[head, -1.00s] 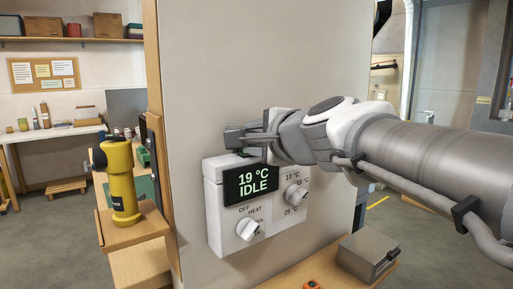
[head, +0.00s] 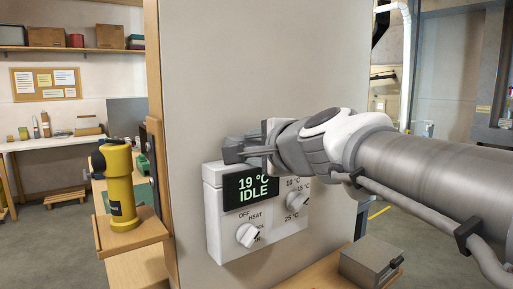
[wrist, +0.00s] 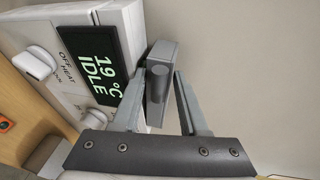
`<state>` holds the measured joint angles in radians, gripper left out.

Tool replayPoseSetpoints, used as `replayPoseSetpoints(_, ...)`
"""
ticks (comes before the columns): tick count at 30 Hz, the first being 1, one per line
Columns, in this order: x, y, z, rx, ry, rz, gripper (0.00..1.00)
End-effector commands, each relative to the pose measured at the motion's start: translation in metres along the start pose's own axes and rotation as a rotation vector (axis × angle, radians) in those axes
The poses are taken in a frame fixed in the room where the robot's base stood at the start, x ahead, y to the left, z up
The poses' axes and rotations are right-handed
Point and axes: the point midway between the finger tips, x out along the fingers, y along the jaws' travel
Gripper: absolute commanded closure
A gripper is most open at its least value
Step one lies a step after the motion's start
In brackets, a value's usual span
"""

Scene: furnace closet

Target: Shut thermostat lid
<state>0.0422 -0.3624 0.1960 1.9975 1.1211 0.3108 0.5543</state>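The thermostat (head: 222,228) is a white box on the wall, with a dark display reading "19 °C IDLE" and two white knobs; part of it also shows in the wrist view (wrist: 72,52). My gripper (head: 240,151) is at its upper edge, just above the display, pointing left. In the wrist view, my gripper's two fingers (wrist: 160,90) stand apart at their base, with a grey block at their tips. I cannot tell whether this block is part of the fingertips or of a lid. No separate lid can be made out; my gripper hides part of the top edge.
A yellow device (head: 122,190) stands on a small wooden shelf (head: 135,236) to the left. A grey metal box (head: 370,262) sits on the wooden ledge (head: 318,275) below the thermostat. The wall (head: 230,70) above is bare.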

Motion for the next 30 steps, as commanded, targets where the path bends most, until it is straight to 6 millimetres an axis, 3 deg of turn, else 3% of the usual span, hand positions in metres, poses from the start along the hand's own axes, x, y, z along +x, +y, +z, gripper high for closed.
replayPoseSetpoints(8, -0.018, -0.003, 0.001, -0.001, 0.000, -0.003, 0.58)
replayPoseSetpoints(30, -0.148, -0.002, 0.000, -0.001, 0.002, -0.003, 0.58)
